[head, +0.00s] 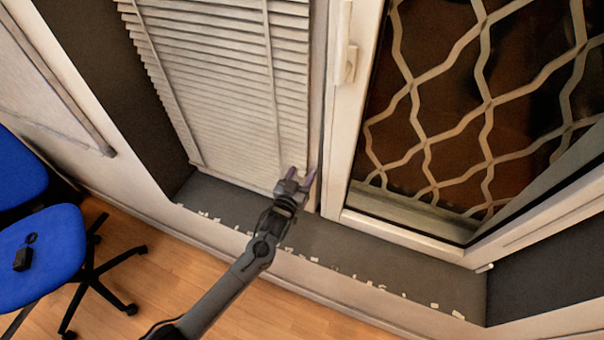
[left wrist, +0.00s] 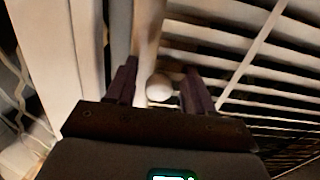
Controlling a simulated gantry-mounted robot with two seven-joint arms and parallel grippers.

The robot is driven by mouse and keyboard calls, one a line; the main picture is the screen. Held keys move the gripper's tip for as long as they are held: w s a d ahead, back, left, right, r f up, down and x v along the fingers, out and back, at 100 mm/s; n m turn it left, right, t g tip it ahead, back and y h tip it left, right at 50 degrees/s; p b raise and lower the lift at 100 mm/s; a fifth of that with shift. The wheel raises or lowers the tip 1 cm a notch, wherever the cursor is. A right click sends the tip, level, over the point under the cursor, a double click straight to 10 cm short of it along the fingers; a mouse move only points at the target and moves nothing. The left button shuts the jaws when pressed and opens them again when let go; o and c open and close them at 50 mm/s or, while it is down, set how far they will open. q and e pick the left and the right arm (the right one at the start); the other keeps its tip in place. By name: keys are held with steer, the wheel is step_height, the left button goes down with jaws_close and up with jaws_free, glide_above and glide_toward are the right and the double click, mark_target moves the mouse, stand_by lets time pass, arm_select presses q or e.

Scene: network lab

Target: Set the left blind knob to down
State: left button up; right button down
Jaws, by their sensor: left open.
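A round pale knob (left wrist: 159,88) shows in the left wrist view, between the two dark fingers of my left gripper (left wrist: 160,72). I cannot tell if the fingers touch it. In the head view my left gripper (head: 300,176) is open at the lower right corner of the white slatted blind (head: 215,75), beside the window frame. The knob cannot be made out there. The blind's slats also show in the left wrist view (left wrist: 235,75). Which way the knob is set cannot be read. My right gripper is not in view.
A white-framed window (head: 336,110) with a lattice grille (head: 425,135) stands right of the blind. A dark sill (head: 385,250) with pale scraps along its edge runs below. A blue chair (head: 60,250) with a small black object (head: 22,260) on its seat stands at left.

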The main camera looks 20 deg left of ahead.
arm_select(q)
steer(key=s+p, duration=0.1)
steer(key=s, duration=0.9)
steer(key=shift+s+a, duration=0.25)
steer(key=shift+s, duration=0.15)
steer(key=s+f+n+g, duration=0.1)
steer(key=s+f+g, duration=0.35)
steer(key=s, duration=0.65)
steer(key=s+a+r+m+g, duration=0.1)
steer(key=s+g, duration=0.4)
steer(key=s, duration=0.4)
steer(key=s+a+r+m+g, duration=0.1)
steer(key=s+r+m+g, duration=0.1)
steer(key=s+g, duration=0.5)
step_height(320, 180, up, 29)
steer(key=s+t+p, duration=0.2)
steer(key=p, duration=2.8)
steer(key=shift+r, duration=0.15)
